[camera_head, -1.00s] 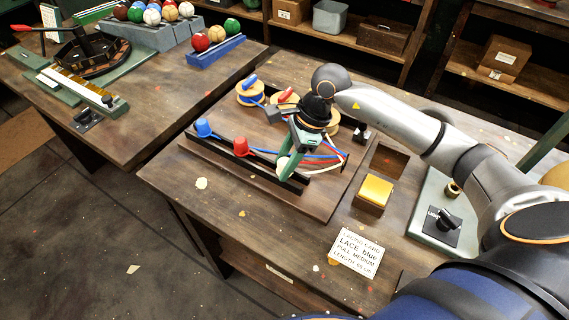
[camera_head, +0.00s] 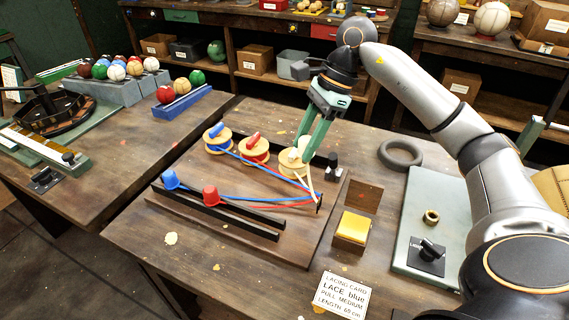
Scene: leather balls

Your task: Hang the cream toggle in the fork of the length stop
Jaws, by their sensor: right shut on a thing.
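My right gripper (camera_head: 302,152) is over the cream-laced wooden spool (camera_head: 289,163). Its green fingers are shut on what looks like the cream toggle, mostly hidden between the tips. Cream lace (camera_head: 312,184) runs between there and the small dark guide at the board's right end. I cannot make out the fork of the length stop. My left gripper is not in view.
Blue (camera_head: 216,146) and red (camera_head: 255,157) spools stand left of the cream one. The left bench holds balls and a ruled strip (camera_head: 40,148).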

